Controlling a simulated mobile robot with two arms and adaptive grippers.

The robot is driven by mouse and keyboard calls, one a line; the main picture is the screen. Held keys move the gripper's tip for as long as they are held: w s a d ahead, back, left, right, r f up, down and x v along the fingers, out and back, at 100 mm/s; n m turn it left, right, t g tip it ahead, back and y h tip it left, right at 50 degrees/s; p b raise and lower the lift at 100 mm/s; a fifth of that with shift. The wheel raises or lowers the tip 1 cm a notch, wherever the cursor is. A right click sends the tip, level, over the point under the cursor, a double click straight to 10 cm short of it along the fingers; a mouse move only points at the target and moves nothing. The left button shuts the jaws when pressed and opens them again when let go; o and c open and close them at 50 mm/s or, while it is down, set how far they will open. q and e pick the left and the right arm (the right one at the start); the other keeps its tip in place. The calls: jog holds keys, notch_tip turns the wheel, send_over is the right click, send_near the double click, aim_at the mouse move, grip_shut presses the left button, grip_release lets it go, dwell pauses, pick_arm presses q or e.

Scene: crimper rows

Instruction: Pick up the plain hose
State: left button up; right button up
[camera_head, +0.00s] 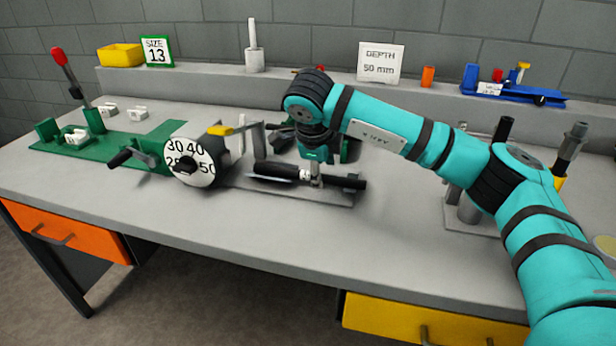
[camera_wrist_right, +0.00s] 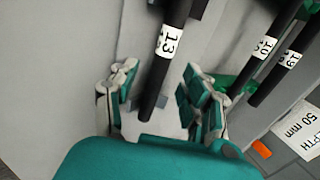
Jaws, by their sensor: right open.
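A black hose (camera_wrist_right: 161,78) with a white label reading 13 runs between the two fingers of my right gripper (camera_wrist_right: 160,104) in the right wrist view. The fingers stand apart on either side of it, and I cannot tell whether either touches it. In the head view my right gripper (camera_head: 316,178) points down at the black hose (camera_head: 345,183), which lies near the bench's middle. Two more labelled black hoses (camera_wrist_right: 262,50) lie to the right in the wrist view. I cannot tell which hose is the plain one. My left gripper is out of view.
A machine with a numbered dial (camera_head: 190,165) stands left of my right gripper. Signs reading SIZE 13 (camera_head: 157,51) and DEPTH 50 mm (camera_head: 380,63) stand on the back ledge. A blue tray (camera_head: 510,92) sits there too. The bench front (camera_head: 250,235) is clear.

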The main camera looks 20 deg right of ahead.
jog(key=shift+x, duration=0.9)
jog(key=shift+w+d+f, duration=0.1)
jog(key=shift+w+f, duration=0.05)
jog(key=shift+f, duration=0.2)
jog(key=c, duration=0.4)
grip_shut()
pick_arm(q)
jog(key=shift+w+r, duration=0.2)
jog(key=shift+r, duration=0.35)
pick_arm(e)
jog(key=shift+r, duration=0.15)
